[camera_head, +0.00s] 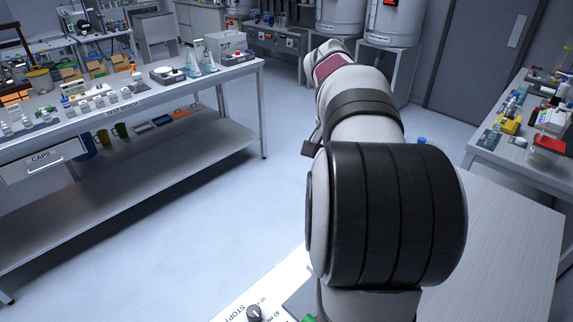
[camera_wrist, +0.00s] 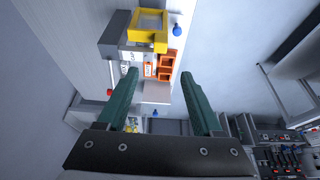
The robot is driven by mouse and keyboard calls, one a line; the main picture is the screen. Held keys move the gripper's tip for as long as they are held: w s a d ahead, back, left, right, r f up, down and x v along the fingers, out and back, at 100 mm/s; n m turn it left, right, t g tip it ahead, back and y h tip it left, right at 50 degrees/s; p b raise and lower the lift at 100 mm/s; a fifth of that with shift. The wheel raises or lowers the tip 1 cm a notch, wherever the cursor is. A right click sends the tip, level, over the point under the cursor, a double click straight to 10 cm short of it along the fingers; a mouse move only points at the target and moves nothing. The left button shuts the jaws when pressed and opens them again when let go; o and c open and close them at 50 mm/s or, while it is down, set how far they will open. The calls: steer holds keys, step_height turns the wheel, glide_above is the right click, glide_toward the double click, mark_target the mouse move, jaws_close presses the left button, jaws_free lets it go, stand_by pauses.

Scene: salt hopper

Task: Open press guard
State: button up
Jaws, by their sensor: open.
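In the wrist view, a grey machine (camera_wrist: 117,33) with a yellow frame (camera_wrist: 147,42) on its front stands at the top, beyond my fingers. The yellow frame looks like the press guard; I cannot tell whether it is shut. My gripper (camera_wrist: 158,75) is open and empty, its two green fingers spread wide apart. The yellow frame lies past the fingertips, apart from them. In the head view my own arm fills the middle, and the fingers and the machine cannot be made out.
Orange bins (camera_wrist: 168,66) and a blue knob (camera_wrist: 176,59) sit near the yellow frame. In the head view, a cluttered bench (camera_head: 230,75) stands left and another bench (camera_head: 515,160) right. Open floor (camera_head: 235,190) lies between.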

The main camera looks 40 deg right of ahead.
steer(key=x, duration=1.5)
steer(key=shift+a+f, duration=0.1)
steer(key=shift+f, duration=0.1)
jaws_close()
stand_by(0.6)
